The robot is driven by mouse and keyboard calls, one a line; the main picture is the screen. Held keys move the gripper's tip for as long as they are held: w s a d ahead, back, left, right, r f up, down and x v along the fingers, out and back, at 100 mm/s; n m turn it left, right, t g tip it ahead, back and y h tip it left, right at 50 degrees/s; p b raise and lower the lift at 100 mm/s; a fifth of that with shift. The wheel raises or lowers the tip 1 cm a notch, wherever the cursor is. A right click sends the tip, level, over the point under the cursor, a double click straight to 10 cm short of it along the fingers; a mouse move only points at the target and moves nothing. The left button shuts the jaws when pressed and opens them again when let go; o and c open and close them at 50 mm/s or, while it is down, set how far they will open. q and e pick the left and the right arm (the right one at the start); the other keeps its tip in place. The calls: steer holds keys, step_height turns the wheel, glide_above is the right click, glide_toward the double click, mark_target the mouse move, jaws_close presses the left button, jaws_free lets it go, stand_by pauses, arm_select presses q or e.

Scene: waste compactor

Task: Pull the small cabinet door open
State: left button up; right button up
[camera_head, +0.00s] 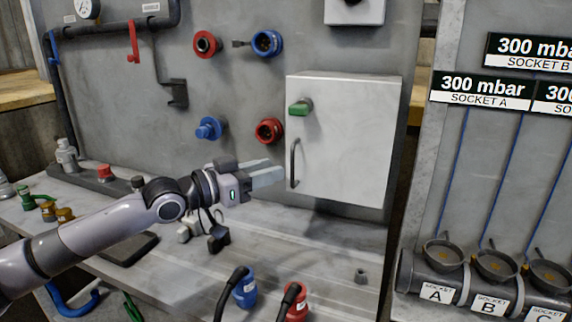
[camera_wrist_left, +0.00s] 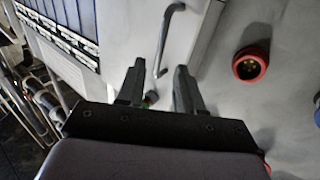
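The small cabinet (camera_head: 345,140) is a white box on the grey wall panel, and its door looks shut. A dark vertical bar handle (camera_head: 294,163) is on the door's left side, with a green knob (camera_head: 300,107) above it. My left gripper (camera_head: 282,172) is just left of the handle, pointing at it and apparently apart from it. In the left wrist view, my left gripper (camera_wrist_left: 160,75) has its fingers spread with nothing between them. The handle (camera_wrist_left: 168,40) shows beyond the fingertips there. My right gripper is in neither view.
Red socket (camera_head: 269,131) and blue plug (camera_head: 209,128) are on the wall left of the cabinet. Blue and red connectors (camera_head: 245,288) (camera_head: 294,302) stand on the bench below. Labelled sockets (camera_head: 437,292) are at the right. The space before the door looks clear.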

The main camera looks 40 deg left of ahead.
arm_select(q)
steer(key=shift+p+x, duration=0.55)
steer(key=shift+x, duration=2)
jaws_close()
